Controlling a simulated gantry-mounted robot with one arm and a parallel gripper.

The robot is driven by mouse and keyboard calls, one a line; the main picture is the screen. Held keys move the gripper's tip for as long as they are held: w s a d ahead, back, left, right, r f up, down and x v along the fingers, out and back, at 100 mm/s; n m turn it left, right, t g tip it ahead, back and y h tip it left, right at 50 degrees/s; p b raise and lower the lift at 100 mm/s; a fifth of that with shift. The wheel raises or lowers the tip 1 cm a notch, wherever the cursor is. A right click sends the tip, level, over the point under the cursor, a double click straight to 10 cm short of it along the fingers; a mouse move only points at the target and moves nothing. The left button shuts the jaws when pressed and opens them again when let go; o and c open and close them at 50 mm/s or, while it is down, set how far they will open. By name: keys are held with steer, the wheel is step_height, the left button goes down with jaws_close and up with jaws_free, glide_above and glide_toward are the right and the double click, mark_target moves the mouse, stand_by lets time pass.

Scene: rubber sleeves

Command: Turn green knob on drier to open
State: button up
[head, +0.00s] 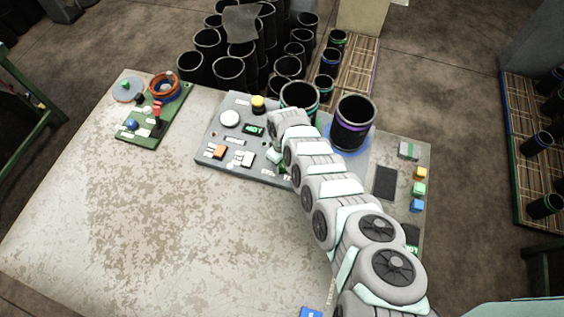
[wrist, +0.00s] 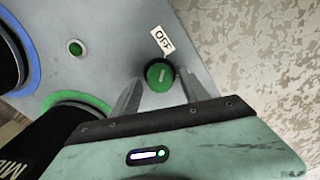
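The green knob (wrist: 158,75) is round with a pale line across its face and sits on a grey panel in the wrist view. A white tag reading OFF (wrist: 163,40) stands beside it. My gripper (wrist: 160,68) is open, with one finger on each side of the knob and small gaps showing between. I cannot tell whether either finger touches it. In the head view my gripper (head: 276,156) is low over the grey drier panel (head: 240,178), and the arm and gripper mostly hide the knob there.
Black sleeves stand in a green ring (wrist: 75,100) and a blue ring (wrist: 32,70). A small green button (wrist: 76,47) is on the panel. The head view shows a sleeve with a purple band (head: 352,122) beside my arm.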

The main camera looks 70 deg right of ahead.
jaws_close()
stand_by(0.3)
stand_by(0.3)
steer(key=m, duration=0.2)
steer(key=shift+a+m, duration=0.1)
steer(key=shift+m, duration=0.3)
steer(key=m+b, duration=0.2)
steer(key=m, duration=0.3)
steer(key=shift+m, duration=0.3)
steer(key=m, duration=0.4)
steer(key=shift+m, duration=1.7)
